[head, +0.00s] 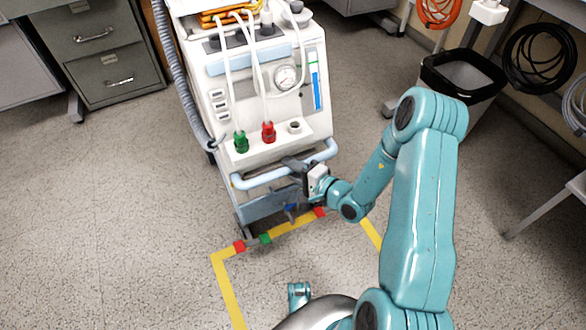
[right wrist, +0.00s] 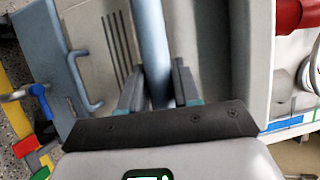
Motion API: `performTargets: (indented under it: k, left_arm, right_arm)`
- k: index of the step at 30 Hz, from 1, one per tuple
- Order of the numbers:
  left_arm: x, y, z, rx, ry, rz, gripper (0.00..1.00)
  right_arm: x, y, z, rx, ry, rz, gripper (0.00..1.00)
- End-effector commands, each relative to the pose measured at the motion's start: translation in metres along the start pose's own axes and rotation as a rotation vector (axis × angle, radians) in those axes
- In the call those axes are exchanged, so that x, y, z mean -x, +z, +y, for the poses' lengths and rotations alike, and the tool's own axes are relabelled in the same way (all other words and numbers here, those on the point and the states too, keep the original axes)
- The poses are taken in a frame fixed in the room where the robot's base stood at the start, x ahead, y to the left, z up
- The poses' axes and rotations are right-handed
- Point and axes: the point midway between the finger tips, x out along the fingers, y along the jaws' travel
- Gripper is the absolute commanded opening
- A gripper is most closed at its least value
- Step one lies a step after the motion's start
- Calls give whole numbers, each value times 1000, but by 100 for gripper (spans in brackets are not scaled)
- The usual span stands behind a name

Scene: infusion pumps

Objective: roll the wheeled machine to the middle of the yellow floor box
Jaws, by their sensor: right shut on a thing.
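The wheeled machine (head: 255,105) is a white cabinet with a gauge, tubes, green and red fittings, and a pale blue handle bar (head: 250,182) across its front. It stands upright at the far edge of the yellow floor box (head: 229,290), its front lower end close to the far line. My right gripper (head: 298,168) is shut on the handle bar, right of its middle. In the right wrist view the fingers (right wrist: 157,88) sit on both sides of the bar (right wrist: 152,45). The machine's wheels are mostly hidden. My left gripper is not in view.
Red and green marks (head: 265,238) lie on the box's far line. The visible floor inside the box is bare apart from my own parts. A black-lined bin (head: 462,75) stands at the right, grey drawers (head: 95,50) at the back left, and a table leg (head: 540,208) at the right edge.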

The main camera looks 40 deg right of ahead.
Motion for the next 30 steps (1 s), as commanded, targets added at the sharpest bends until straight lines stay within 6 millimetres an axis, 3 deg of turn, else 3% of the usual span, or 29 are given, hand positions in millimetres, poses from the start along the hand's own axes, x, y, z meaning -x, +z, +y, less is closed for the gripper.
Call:
performTargets:
  k: [8, 9, 10, 18, 22, 30]
  left_arm:
    - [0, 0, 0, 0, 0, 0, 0]
    - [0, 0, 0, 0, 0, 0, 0]
    - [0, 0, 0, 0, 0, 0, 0]
    - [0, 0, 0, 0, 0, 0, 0]
    - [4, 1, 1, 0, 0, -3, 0]
    - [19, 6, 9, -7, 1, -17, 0]
  right_arm:
    - [-2, 1, 0, 0, 1, -4, 0]
    - [-1, 1, 0, 0, 1, -4, 45]
    - [-1, 1, 0, 0, 1, -3, 53]
    - [1, 1, 0, 1, 0, -1, 53]
    - [11, 0, -1, 0, 2, 2, 53]
    - [76, -1, -2, -4, 3, 7, 53]
